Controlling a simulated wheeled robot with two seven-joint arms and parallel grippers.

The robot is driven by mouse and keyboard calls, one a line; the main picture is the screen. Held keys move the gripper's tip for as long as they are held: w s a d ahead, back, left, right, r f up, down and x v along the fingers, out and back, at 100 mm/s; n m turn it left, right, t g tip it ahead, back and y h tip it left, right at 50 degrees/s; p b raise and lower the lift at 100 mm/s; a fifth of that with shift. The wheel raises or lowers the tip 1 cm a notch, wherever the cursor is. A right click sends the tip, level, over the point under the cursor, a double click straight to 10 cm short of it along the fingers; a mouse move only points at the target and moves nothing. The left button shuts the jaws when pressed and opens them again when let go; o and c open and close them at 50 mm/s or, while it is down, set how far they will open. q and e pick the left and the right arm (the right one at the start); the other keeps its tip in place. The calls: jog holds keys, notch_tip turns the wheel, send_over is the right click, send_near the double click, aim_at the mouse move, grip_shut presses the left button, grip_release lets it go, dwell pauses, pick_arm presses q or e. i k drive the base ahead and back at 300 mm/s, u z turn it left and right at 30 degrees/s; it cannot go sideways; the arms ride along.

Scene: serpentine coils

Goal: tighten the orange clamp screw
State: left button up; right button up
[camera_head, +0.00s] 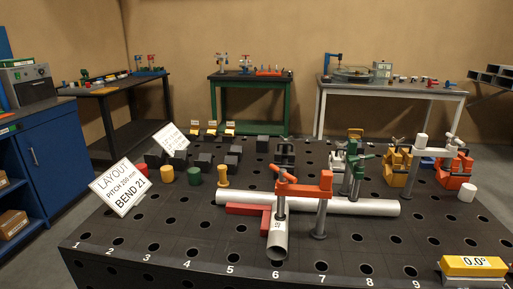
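An orange clamp (307,190) stands near the middle of the dark perforated table, in front of a long light-grey pipe. Its arm spans from a grey post (321,218) on the right to a grey screw (281,206) on the left, with an orange handle (283,174) at the top. The screw's lower end is over a short pipe (278,242) marked with writing; I cannot tell whether it presses on it. Neither of my grippers is in view.
The long pipe (360,206) lies across the table. A red angle piece (246,209) touches the short pipe area. Green (357,172), yellow (396,168) and orange-red (456,171) clamps stand behind right. A yellow level reading 0.0° (474,265) sits front right.

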aim_at(283, 175)
jog(key=u, duration=1.35)
jog(key=k, duration=1.1)
jog(key=z, duration=0.45)
